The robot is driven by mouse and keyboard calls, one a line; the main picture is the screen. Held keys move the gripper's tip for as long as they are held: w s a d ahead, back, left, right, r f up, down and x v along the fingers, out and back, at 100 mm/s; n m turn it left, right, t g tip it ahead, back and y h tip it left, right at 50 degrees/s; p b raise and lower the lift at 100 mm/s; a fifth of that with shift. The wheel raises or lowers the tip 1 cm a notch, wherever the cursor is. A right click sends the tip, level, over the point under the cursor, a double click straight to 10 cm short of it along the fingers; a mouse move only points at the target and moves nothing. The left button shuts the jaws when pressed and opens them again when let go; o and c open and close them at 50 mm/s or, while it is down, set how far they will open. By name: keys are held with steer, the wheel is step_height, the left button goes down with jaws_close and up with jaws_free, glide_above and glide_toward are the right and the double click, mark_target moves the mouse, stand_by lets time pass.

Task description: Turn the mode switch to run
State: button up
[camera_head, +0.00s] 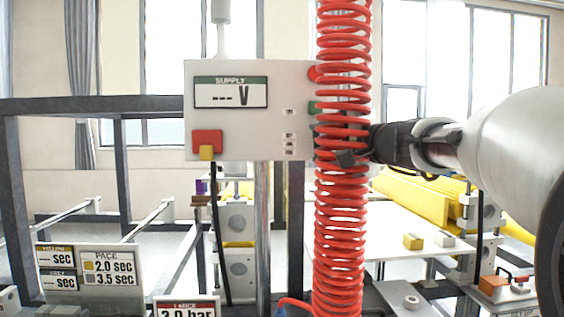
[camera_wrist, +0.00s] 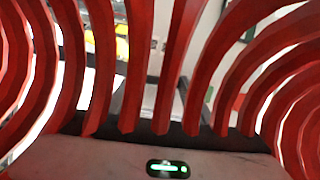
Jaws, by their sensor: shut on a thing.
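The control box (camera_head: 230,118) is a pale panel with a SUPPLY display (camera_head: 231,93) reading "--- V". It has a red and yellow switch (camera_head: 207,142) at lower left and small labels (camera_head: 289,142) at right. My gripper (camera_head: 346,157) reaches in from the right to the box's right side, partly behind the red coiled hose. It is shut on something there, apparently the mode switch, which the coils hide. The switch's position cannot be read.
The red coiled hose (camera_head: 342,230) hangs right in front of the gripper and fills much of the wrist view. A white table (camera_head: 380,205) with small blocks (camera_head: 413,241) stands behind. A dark frame (camera_head: 90,105) and a PACE sign (camera_head: 108,268) are at left.

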steer(key=shift+f+m+b, duration=0.2)
steer(key=shift+m+b, duration=0.4)
steer(key=shift+b, duration=0.15)
steer(key=shift+r, duration=0.15)
steer(key=o, duration=1.1)
steer(key=shift+c, duration=0.2)
steer(key=shift+s, duration=0.1)
steer(key=v, duration=1.7)
steer(key=shift+f, duration=0.45)
steer(key=shift+s+d, duration=0.15)
